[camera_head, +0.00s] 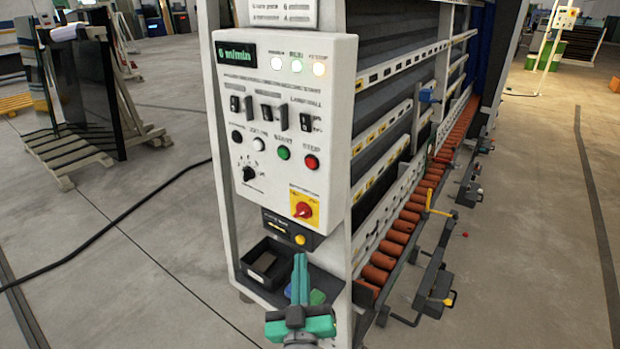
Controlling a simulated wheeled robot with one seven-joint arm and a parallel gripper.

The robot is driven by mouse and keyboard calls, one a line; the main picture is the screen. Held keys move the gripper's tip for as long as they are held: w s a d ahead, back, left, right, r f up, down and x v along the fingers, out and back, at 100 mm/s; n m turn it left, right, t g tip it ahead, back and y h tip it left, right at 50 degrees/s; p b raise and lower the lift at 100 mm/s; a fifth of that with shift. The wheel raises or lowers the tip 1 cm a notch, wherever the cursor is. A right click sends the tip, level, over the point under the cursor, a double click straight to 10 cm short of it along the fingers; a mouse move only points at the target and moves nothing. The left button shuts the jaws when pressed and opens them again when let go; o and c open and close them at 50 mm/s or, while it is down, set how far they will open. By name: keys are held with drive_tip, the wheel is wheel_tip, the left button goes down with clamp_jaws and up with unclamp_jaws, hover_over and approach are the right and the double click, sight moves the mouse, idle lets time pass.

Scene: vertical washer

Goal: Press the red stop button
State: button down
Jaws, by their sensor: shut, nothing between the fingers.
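The red stop button (311,162) is on the right side of the white control panel (267,189), under a "STOP" label. The green start button (283,153) is just left of it. A larger red knob on a yellow plate (302,208) is lower on the panel. My gripper (300,258) is below the panel, in front of the machine's lower shelf. Its teal fingers are together, point up and hold nothing. It is apart from the stop button, which is in full view.
A black tray (266,265) sits on the lower shelf beside my gripper. A roller conveyor (400,232) with protruding brackets runs back on the right. Glass racks (95,90) stand at left. A black cable (120,222) crosses the floor. Open floor lies left and right.

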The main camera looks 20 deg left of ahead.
drive_tip(key=w+a+r+n+y, duration=0.1)
drive_tip(key=w+a+r+n, duration=0.1)
drive_tip(key=r, duration=0.5)
drive_tip(key=w+a+r+n+y, duration=0.1)
drive_tip(key=a+r, duration=0.3)
drive_tip(key=r, duration=0.4)
drive_tip(key=shift+w+r+n+y, duration=0.25)
drive_tip(key=shift+w+n+y, duration=0.15)
drive_tip(key=shift+w, duration=0.05)
approach(311, 163)
drive_tip(key=w+a+r, duration=0.1)
drive_tip(key=w+a, duration=0.3)
drive_tip(key=shift+a+r, duration=0.3)
drive_tip(key=shift+a, duration=0.1)
drive_tip(key=shift+w, duration=0.1)
